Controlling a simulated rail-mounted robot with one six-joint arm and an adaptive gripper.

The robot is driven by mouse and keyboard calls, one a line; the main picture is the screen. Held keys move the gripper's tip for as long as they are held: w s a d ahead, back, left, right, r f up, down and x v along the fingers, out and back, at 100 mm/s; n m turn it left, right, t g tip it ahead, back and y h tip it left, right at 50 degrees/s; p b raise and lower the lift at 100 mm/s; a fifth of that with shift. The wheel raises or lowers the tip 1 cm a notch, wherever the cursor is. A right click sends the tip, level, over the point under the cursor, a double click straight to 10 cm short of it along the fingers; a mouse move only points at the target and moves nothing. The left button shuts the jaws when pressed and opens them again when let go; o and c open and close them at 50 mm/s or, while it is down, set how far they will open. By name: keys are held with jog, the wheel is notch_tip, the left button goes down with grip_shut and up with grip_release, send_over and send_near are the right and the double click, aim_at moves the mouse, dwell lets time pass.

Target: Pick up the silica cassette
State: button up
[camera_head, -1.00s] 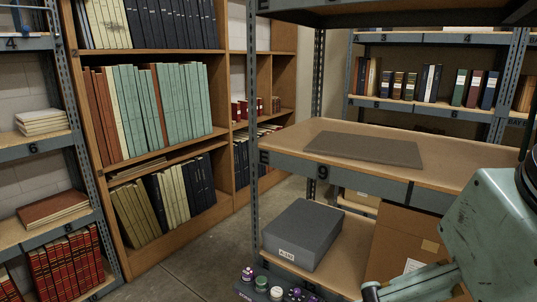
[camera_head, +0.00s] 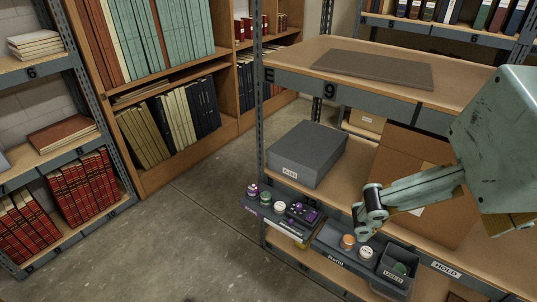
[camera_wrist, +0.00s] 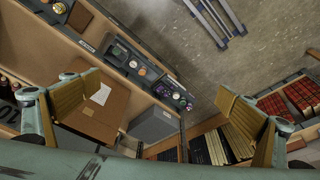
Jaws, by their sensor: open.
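A dark block with purple spots (camera_head: 304,212) lies at the right end of the left dark tray (camera_head: 270,222), on the shelf's front edge. It looks like the silica cassette, but it is too small to be sure. Beside it stand round pots with purple, green and white tops. Small purple items (camera_wrist: 181,99) also show in the wrist view, too small to tell apart. My gripper (camera_wrist: 165,104) is open and empty in the wrist view, its fingers wide apart. The trays lie below and beyond it, apart from the fingers.
A grey box (camera_head: 307,153) and a cardboard carton (camera_head: 408,165) stand behind the trays. A second tray holds orange- and white-topped pots and a small dark bin (camera_head: 398,272). The shelf board above holds a flat grey mat (camera_head: 372,68). The floor aisle (camera_head: 205,225) is clear.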

dwell(0.3)
jog(key=c, duration=1.9)
